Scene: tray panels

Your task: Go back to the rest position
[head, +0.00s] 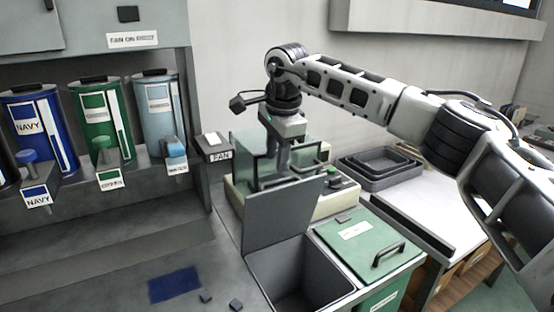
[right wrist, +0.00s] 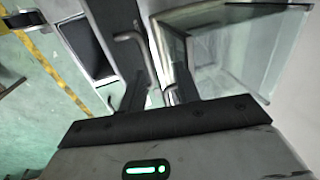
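My right gripper (head: 278,170) points down over the bench machine with a clear lid (head: 252,150). In the right wrist view its two fingers (right wrist: 158,95) stand apart with a gap between them. A bent metal handle (right wrist: 133,38) shows just beyond the fingertips, and its lower end reaches toward the gap; I cannot tell whether it touches a finger. The clear panel (right wrist: 240,45) is close to the right finger. My right arm reaches in from the right in the head view. My left gripper is not in view.
An open grey bin (head: 300,270) with a raised lid (head: 285,215) stands in front of the machine. A green lidded bin (head: 350,235) and stacked grey trays (head: 375,165) are to its right. Navy (head: 40,125), green (head: 100,115) and pale blue canisters (head: 155,110) line the left.

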